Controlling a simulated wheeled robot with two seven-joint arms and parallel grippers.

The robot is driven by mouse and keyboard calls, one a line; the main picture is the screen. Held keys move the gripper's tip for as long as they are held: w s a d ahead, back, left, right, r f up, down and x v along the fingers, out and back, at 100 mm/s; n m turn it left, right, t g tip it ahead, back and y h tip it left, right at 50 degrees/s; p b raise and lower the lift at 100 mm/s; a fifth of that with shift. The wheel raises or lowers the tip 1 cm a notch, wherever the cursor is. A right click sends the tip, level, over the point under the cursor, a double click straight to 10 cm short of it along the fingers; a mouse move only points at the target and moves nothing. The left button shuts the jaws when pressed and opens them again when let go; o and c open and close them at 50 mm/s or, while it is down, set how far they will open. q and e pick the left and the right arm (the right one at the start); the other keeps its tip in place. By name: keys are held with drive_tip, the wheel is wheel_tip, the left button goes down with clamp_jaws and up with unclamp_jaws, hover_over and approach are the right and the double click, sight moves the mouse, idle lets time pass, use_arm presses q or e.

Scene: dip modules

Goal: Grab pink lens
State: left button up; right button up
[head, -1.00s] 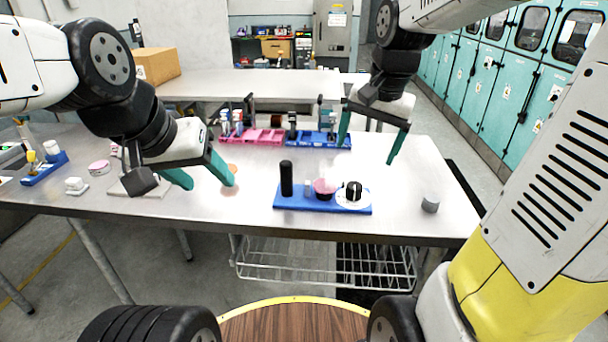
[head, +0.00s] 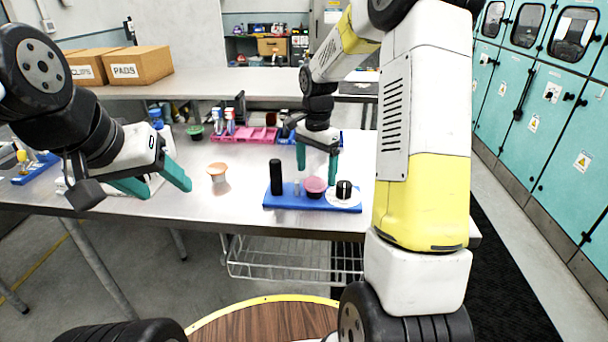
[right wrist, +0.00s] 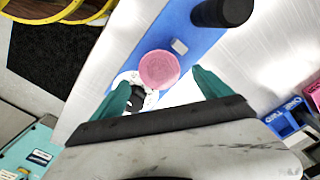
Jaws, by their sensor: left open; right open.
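The pink lens (head: 315,186) is a round pink-topped piece on the blue tray (head: 283,204), between a small pale piece and a black knob on a white disc. In the right wrist view the pink lens (right wrist: 159,69) shows from above. My right gripper (head: 318,170) is open and empty, above and just behind the tray, with its fingers pointing down. In the right wrist view the right gripper's fingers (right wrist: 160,92) lie to either side of the lens, apart from it. My left gripper (head: 160,186) is open and empty over the table's left part.
A tall black cylinder (head: 276,177) stands on the tray's left end, and a black knob (head: 344,189) on a white disc (head: 342,201) sits on its right. An orange-topped piece (head: 217,170) stands left of the tray. A pink rack (head: 258,135) is at the back.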

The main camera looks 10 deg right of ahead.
wheel_tip(320, 180, down, 2)
drive_tip(key=shift+f, duration=0.1)
drive_tip(key=c, duration=1.4)
drive_tip(key=shift+c, duration=0.2)
